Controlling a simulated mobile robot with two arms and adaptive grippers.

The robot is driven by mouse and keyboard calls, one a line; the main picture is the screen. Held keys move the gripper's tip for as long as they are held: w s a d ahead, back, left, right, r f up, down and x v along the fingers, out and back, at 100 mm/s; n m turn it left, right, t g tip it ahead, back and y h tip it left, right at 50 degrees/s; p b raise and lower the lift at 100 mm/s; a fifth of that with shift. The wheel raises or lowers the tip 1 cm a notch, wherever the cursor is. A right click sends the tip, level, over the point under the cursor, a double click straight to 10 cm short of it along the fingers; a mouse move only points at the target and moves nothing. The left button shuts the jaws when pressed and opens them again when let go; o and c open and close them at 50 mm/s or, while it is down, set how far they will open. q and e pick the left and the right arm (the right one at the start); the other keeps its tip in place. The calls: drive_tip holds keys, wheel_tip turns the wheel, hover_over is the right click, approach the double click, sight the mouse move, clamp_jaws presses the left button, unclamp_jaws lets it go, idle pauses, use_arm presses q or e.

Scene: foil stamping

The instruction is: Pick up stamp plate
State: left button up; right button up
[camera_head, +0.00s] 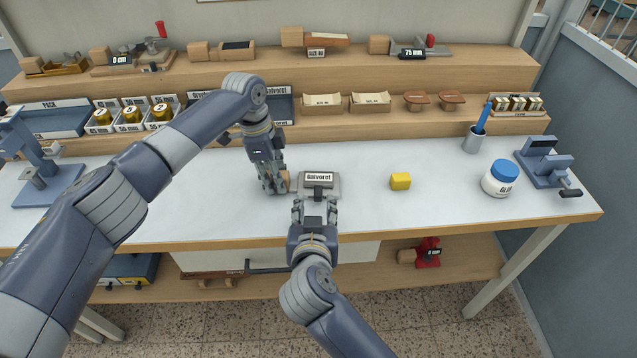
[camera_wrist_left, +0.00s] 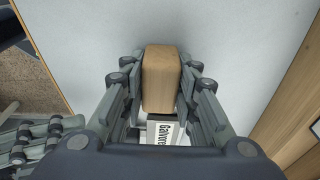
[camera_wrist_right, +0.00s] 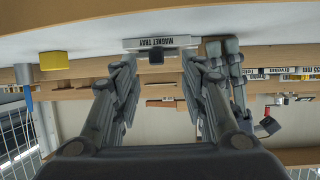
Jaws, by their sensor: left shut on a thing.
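My right gripper (camera_head: 315,205) is open at the tray's front. In the right wrist view the tray's labelled front (camera_wrist_right: 175,42) and a dark knob (camera_wrist_right: 155,58) show beyond the spread fingers. Whether the plate touches the tray is unclear.
A yellow block (camera_head: 400,181) and a glue jar (camera_head: 500,179) stand to the right. A blue-grey device (camera_head: 545,165) is at the right end, another press (camera_head: 35,165) at the left. Stepped wooden shelves (camera_head: 330,127) with goods run behind. The table between tray and yellow block is clear.

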sight(318, 195)
drive_tip(key=x, duration=0.5)
drive_tip(key=shift+w+d+r, duration=0.2)
clamp_jaws()
